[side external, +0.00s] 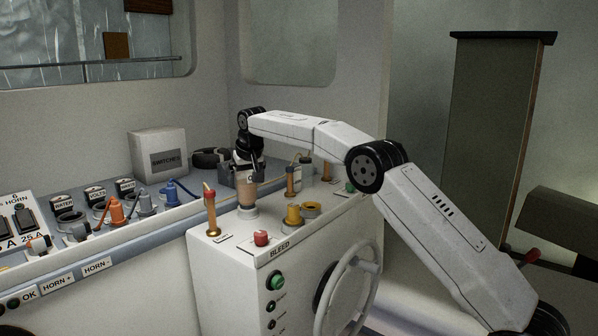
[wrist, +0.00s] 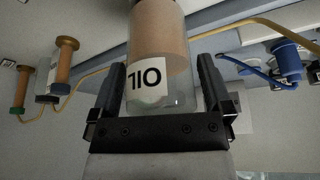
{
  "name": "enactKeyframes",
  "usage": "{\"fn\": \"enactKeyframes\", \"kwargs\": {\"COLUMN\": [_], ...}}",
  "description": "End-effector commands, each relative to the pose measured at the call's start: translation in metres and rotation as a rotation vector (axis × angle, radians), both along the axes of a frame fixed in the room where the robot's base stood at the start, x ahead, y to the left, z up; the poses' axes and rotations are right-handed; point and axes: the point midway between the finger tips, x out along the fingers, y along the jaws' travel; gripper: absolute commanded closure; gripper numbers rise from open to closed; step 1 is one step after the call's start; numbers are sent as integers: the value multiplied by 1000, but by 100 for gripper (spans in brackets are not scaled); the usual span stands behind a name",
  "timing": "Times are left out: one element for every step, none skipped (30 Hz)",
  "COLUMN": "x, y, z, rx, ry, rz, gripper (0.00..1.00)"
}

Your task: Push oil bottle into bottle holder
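The oil bottle (side external: 246,190) is a clear cylinder with brown oil and a white OIL label. It stands about upright on top of the white console. Its lower end is at the pale round bottle holder (side external: 247,211); how deep it sits cannot be told. My gripper (side external: 247,172) points down over the bottle, its black fingers around the upper part. The label reads upside down there. The holder is hidden in that view.
A switches box (side external: 158,154) and blue and orange plugs (side external: 117,212) are on the left shelf. A steering wheel (side external: 349,290) is on the console front.

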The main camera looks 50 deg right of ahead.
Motion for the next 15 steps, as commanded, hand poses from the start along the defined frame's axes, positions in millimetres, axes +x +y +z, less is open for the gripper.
{"fn": "enactKeyframes", "kwargs": {"x": [0, 0, 0, -1, -1, -1, -2, -3, -4, -5, -6, -7, -9, -10, -12], "y": [0, 0, 0, 0, 0, 1, 1, 1, 2, 2, 3, 3, 4, 4, 5], "z": [-1, -1, -1, 0, 1, 3, 5, 7, 10, 12, 15, 19, 23, 26, 31], "rx": [0, 0, 1, 1, 1, 1, 0, 0, 0, 0, 0, 0, 0, 0, 0], "ry": [3, 3, 3, 2, 2, 2, 1, 1, 1, 1, 1, 0, -1, -1, -1], "rz": [0, 0, 0, 0, 0, 0, 0, 0, 0, 0, 0, 0, 0, 0, 0], "gripper": [0, 0, 0, 0, 0, 0, 0, 0, 0, 0, 0, 0, 0, 0, 0]}}
